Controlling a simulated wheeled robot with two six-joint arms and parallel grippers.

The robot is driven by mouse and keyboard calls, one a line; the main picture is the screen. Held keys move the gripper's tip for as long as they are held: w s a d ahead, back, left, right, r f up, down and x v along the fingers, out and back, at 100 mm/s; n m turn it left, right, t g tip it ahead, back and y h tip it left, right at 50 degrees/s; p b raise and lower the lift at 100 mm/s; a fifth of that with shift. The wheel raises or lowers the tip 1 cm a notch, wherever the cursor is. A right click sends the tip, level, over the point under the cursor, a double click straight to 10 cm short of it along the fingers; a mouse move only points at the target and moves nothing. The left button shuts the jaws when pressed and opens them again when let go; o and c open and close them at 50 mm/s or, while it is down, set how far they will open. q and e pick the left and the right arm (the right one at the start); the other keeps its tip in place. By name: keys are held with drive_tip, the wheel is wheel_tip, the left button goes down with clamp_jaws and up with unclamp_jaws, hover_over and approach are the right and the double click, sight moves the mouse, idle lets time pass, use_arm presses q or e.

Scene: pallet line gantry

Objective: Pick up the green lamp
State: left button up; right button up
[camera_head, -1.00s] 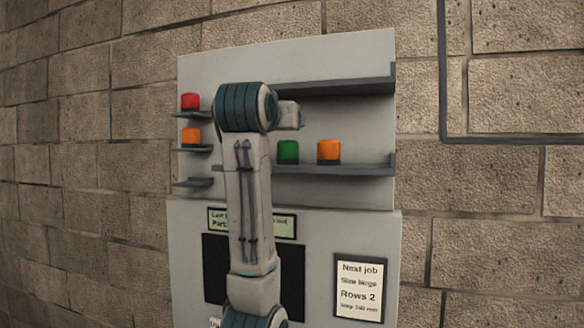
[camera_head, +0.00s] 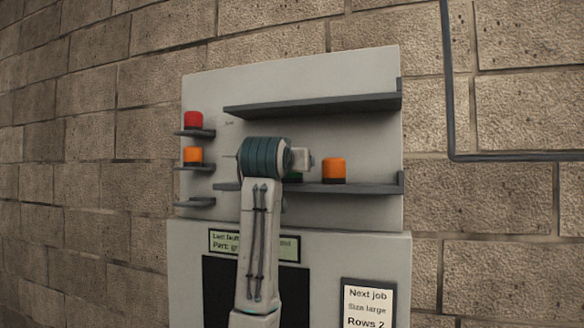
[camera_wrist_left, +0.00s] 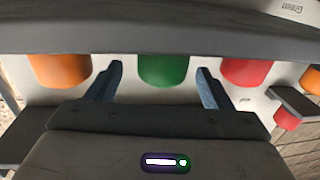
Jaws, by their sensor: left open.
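The green lamp (camera_head: 292,176) stands on the lower long shelf (camera_head: 365,188) of the grey panel. In the head view my left arm hides nearly all of it. My left gripper (camera_wrist_left: 160,72) is open and empty, one finger to each side of the lamp in the picture. I cannot tell how deep the fingers reach around it. The fingers are hidden in the head view. My right gripper is not in view.
An orange lamp (camera_head: 333,170) stands right of the green one; a red lamp (camera_wrist_left: 247,72) is on its other side. Small left shelves hold a red lamp (camera_head: 194,120) and an orange lamp (camera_head: 193,155). The upper long shelf (camera_head: 315,103) is empty.

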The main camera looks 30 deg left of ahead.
use_arm(q)
drive_tip(key=p+x, duration=0.2)
drive_tip(key=x, duration=0.1)
drive_tip(key=shift+w+a, duration=0.35)
drive_tip(key=shift+w, duration=0.1)
drive_tip(key=shift+f, duration=0.15)
drive_tip(key=c, duration=1.1)
drive_tip(key=shift+w, duration=0.1)
